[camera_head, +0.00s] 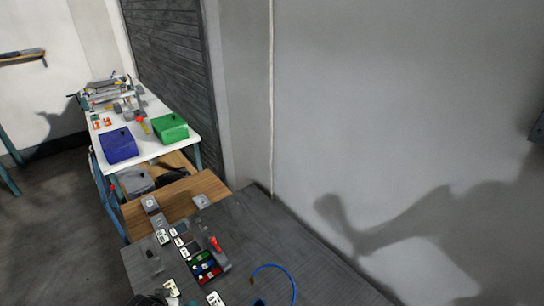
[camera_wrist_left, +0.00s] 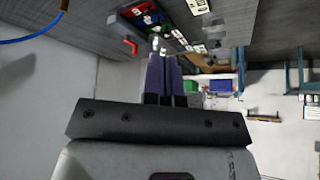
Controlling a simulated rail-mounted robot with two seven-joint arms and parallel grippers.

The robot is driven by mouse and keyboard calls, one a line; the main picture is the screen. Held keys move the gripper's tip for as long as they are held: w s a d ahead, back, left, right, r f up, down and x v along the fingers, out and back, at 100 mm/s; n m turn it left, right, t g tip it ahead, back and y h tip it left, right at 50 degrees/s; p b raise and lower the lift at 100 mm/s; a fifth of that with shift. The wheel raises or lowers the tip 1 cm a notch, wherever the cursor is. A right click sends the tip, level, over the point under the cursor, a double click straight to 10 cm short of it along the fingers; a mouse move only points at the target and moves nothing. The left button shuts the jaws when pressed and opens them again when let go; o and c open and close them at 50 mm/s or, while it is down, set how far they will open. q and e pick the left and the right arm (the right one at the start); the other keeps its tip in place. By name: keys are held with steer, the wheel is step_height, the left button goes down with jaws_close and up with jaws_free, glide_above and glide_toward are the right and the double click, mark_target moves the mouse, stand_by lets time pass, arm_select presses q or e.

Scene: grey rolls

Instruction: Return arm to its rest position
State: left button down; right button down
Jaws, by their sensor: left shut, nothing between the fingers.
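My left gripper (camera_wrist_left: 162,52) shows in the left wrist view with its two dark purple fingers together and nothing between them. It appears clear of the dark grey table (camera_wrist_left: 85,28), which shows beyond the fingertips. In the head view I cannot make out the left gripper clearly. The right gripper is not seen in either view. A large arm-like shadow falls on the grey wall at the right of the head view.
The dark grey table (camera_head: 270,225) carries a case with coloured compartments (camera_head: 207,268), white-labelled pieces and a blue cable (camera_head: 280,267). Beyond are a wooden surface (camera_head: 180,203) and a white table with a blue box (camera_head: 118,146) and a green box (camera_head: 170,128). A grey wall (camera_head: 400,110) stands at right.

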arm_select(q)
steer(key=s+d+r+m, duration=0.2)
steer(key=s+d+r, duration=0.2)
steer(key=s, duration=0.3)
steer(key=s+d+r+m, duration=0.2)
steer(key=s+d+r, duration=0.15)
steer(key=s, duration=0.45)
steer(key=s+d+f+n+g, duration=0.1)
steer(key=s+f, duration=0.3)
steer(key=s, duration=0.4)
steer(key=s+d+f+n+g, duration=0.1)
steer(key=s+d+f+g, duration=0.15)
steer(key=s, duration=0.45)
step_height(320, 180, up, 15)
steer(key=a+p, duration=0.1)
steer(key=p, duration=1.4)
steer(key=shift+s+t+h+p, duration=0.3)
steer(key=shift+s+t+h, duration=0.05)
steer(key=shift+h, duration=0.05)
